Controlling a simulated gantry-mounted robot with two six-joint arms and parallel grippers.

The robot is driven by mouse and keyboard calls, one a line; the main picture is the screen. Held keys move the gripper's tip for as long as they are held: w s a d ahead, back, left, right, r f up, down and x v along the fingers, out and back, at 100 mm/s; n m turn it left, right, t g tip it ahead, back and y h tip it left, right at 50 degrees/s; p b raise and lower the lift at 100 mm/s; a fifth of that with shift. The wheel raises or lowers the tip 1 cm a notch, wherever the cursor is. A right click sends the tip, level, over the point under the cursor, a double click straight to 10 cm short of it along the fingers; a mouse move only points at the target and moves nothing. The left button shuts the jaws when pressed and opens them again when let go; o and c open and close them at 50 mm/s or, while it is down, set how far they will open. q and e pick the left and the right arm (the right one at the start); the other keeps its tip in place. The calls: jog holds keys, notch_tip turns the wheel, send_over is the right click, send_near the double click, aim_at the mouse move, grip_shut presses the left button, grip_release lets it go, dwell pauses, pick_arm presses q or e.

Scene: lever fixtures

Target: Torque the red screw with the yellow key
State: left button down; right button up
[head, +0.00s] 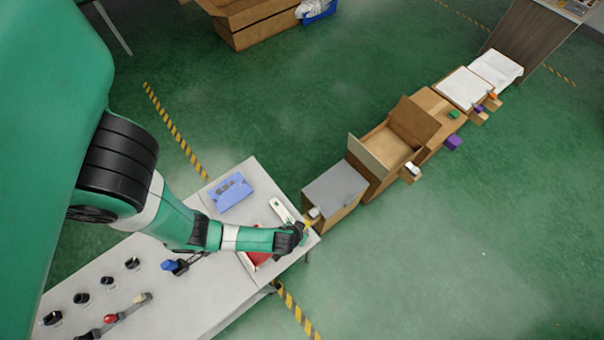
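My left arm reaches from the left across the pale table, and its dark gripper (302,232) is at the table's right corner. A small yellow piece (309,224), possibly the yellow key, shows at the fingertips. Whether the fingers are closed on it is too small to tell. A red part (257,259) on the table is mostly hidden under my forearm, and I cannot tell if it belongs to the red screw. My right gripper is not in view.
The table (215,305) carries a blue box (230,191), a whitish-green lever plate (281,209), a blue-handled fixture (174,266) and several black knobs. A grey-topped box (336,185) and open cardboard box (385,153) stand to the right. Green floor is clear at lower right.

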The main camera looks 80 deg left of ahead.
pick_arm(q)
jog(key=shift+f+b, duration=0.25)
jog(key=shift+b, duration=0.05)
dwell(0.6)
jog(key=shift+f+b, duration=0.6)
jog(key=shift+f, duration=0.05)
jog(key=shift+r, duration=0.1)
jog(key=shift+m+t, duration=0.4)
jog(key=shift+m, duration=0.7)
jog(key=m+t+h, duration=0.1)
jog(key=m+h, duration=0.1)
jog(key=m, duration=0.3)
jog(key=m+h, duration=0.2)
jog(key=m, duration=0.2)
jog(key=shift+d+m+h, duration=0.15)
jog(key=shift+m+h, duration=0.55)
jog(key=shift+m, duration=0.6)
